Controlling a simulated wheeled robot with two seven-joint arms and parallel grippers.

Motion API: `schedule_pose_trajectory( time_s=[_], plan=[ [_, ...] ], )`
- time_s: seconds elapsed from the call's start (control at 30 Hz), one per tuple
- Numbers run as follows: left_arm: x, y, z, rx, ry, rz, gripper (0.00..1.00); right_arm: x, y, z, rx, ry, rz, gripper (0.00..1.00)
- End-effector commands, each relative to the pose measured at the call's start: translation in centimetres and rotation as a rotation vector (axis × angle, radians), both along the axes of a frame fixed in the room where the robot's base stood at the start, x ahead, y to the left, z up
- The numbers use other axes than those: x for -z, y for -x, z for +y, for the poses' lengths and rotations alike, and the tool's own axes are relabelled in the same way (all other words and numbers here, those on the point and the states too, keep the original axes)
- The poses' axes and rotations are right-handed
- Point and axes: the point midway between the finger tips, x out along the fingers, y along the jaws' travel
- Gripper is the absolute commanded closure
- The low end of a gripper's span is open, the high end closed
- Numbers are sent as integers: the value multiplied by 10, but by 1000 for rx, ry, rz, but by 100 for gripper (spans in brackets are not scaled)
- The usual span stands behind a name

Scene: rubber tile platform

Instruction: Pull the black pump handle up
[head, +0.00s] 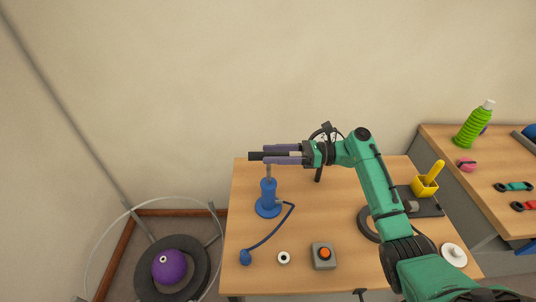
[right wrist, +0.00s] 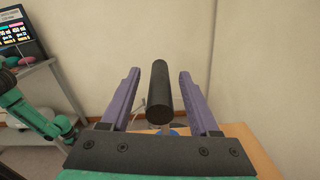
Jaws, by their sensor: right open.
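The blue pump (head: 268,196) stands upright on the wooden table, with a thin rod rising from its top. Its black handle (head: 256,156) lies level at the top of the rod, between the fingers of my right gripper (head: 282,154). In the right wrist view the black handle (right wrist: 160,88) runs between the two purple fingers of the right gripper (right wrist: 160,95), with a gap on each side. The right gripper is open around it. A blue hose runs from the pump to a blue bulb-shaped end (head: 245,257). My left gripper is not in view.
The wooden table (head: 300,222) also holds a grey box with an orange button (head: 324,256), a small white ring (head: 284,257) and a yellow holder (head: 424,187). A purple ball (head: 169,266) rests in a black ring on the floor at left. A second table stands at right.

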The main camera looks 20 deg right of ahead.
Motion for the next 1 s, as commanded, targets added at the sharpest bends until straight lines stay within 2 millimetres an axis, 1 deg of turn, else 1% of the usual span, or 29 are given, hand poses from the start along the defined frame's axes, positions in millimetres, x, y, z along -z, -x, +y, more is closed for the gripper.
schedule_pose_trajectory(
  time_s=[0.03,0.07,0.17,0.2,0.3,0.43,0.5,0.6,1.0],
  plan=[
    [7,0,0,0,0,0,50,5,3,-12,4,3,0,38],
    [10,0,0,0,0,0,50,5,5,-20,4,4,0,38],
    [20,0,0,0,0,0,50,6,12,-50,4,5,-2,38],
    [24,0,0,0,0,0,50,6,15,-62,5,4,-1,38],
    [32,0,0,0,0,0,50,5,22,-90,5,2,-1,38],
    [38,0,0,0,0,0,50,3,29,-115,3,1,-3,38],
    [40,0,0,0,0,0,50,1,31,-122,1,1,-3,38],
    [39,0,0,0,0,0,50,0,32,-126,1,0,-3,38],
    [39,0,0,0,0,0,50,-1,32,-125,1,0,-3,38]
  ],
)
